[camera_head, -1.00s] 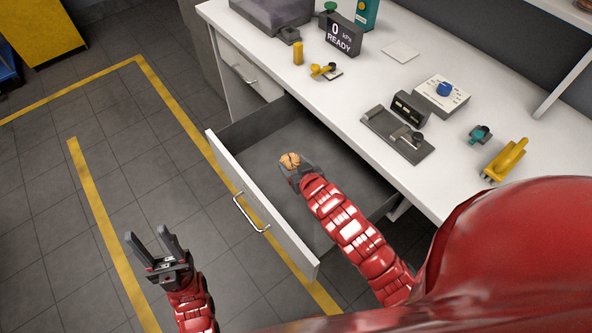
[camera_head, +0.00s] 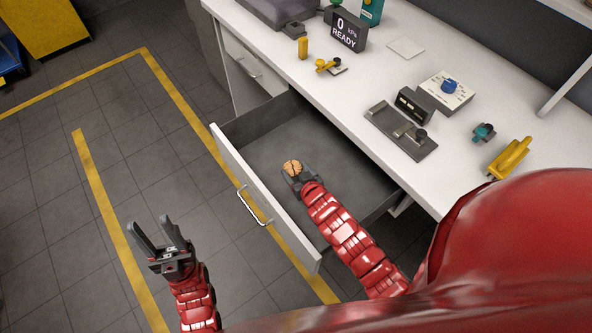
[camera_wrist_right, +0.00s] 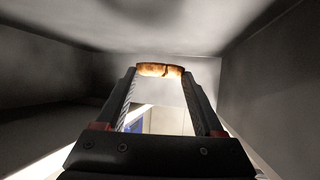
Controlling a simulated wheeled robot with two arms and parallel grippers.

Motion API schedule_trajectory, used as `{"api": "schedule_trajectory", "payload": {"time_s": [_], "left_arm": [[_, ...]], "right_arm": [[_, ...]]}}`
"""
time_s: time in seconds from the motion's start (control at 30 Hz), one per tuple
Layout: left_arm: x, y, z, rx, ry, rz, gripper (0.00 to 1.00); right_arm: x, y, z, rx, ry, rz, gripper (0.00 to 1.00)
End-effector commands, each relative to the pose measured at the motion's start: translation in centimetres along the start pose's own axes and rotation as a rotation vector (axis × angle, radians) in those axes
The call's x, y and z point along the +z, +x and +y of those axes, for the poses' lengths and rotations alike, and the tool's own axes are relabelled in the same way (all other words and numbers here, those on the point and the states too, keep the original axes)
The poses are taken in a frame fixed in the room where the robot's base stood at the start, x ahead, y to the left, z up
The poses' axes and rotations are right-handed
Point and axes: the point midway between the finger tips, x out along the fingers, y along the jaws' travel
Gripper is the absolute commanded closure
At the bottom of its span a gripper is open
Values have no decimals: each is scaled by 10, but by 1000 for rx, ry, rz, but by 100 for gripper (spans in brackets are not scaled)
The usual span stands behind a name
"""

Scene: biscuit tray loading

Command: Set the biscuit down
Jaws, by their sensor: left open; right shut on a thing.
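The biscuit (camera_head: 292,166) is a small golden-brown round with a dark line across it. My right gripper (camera_head: 292,173) is shut on it, inside the open drawer (camera_head: 276,218). In the right wrist view the biscuit (camera_wrist_right: 160,70) sits between the fingertips, the dark line near its middle. Grey drawer walls surround it there. I cannot tell whether the biscuit touches the drawer floor. My left gripper (camera_head: 157,235) is open and empty, over the floor left of the drawer.
The white worktop (camera_head: 350,91) lies beside the drawer. It holds a READY display (camera_head: 348,31), a grey fixture (camera_head: 401,132), a box with a blue knob (camera_head: 446,91) and a yellow tool (camera_head: 510,158). The drawer floor around my right gripper looks bare.

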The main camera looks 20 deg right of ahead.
Motion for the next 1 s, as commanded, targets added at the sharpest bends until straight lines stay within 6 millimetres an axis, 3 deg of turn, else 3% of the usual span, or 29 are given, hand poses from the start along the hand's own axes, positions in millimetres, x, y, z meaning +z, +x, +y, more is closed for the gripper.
{"api": "schedule_trajectory", "payload": {"time_s": [0.33,0.37,0.53,0.77,0.9,1.0], "left_arm": [[1,-6,0,0,0,0,50],[1,-6,0,0,0,0,50],[1,-6,0,0,0,0,50],[1,-5,0,0,0,0,50],[-1,7,0,0,0,0,50],[0,-1,0,0,0,0,50]], "right_arm": [[7,4,0,0,0,0,50],[7,4,0,0,0,0,29],[7,4,0,0,0,0,0],[7,3,0,0,0,0,0],[-7,-4,0,0,-3,0,0],[-2,-13,1,1,-2,3,0]]}}
